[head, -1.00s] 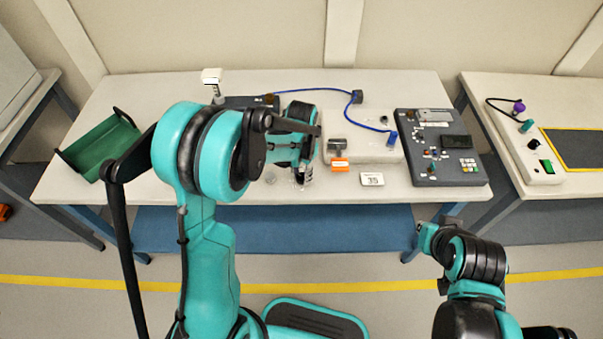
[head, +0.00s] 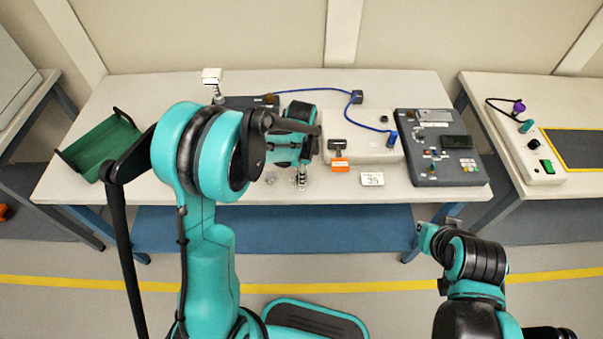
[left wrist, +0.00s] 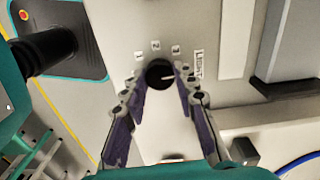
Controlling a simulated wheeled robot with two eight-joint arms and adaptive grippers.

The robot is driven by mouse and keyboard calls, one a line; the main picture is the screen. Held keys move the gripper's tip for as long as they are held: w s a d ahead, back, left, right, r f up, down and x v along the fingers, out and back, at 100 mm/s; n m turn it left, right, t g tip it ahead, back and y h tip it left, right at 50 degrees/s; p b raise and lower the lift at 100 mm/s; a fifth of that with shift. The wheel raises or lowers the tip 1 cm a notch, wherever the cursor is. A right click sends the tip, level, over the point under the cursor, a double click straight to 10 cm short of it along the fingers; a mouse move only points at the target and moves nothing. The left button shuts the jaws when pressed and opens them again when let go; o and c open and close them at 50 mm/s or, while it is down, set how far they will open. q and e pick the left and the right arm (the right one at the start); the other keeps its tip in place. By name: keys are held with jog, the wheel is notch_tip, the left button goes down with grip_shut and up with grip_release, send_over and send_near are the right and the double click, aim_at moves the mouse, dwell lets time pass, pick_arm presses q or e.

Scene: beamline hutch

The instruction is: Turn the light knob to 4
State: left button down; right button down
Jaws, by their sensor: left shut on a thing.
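In the left wrist view the light knob (left wrist: 158,73) is a round black knob on a pale panel (left wrist: 120,25). The numbers 1, 2 and 3 are printed around it, with the word LIGHT beside them. Its white mark points right, past the 3, toward the right finger. No 4 can be made out. My left gripper (left wrist: 160,80) is shut on the knob, one finger on each side. In the head view my left gripper (head: 301,178) is low over the table's front part, and my arm hides the knob. My right arm (head: 470,258) is in front of the table; its fingers are unclear.
A green tray (head: 100,147) lies at the table's left. A white box (head: 365,143) with a blue cable and a dark control unit (head: 440,147) stand to the right of my left gripper. Another table (head: 500,120) is farther right.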

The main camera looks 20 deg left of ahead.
pick_arm(q)
jog(key=shift+m, duration=0.5)
jog(key=c, duration=1.2)
grip_release()
jog(key=shift+r, duration=0.1)
notch_tip(320, 180, up, 12)
jog(key=shift+f, duration=0.1)
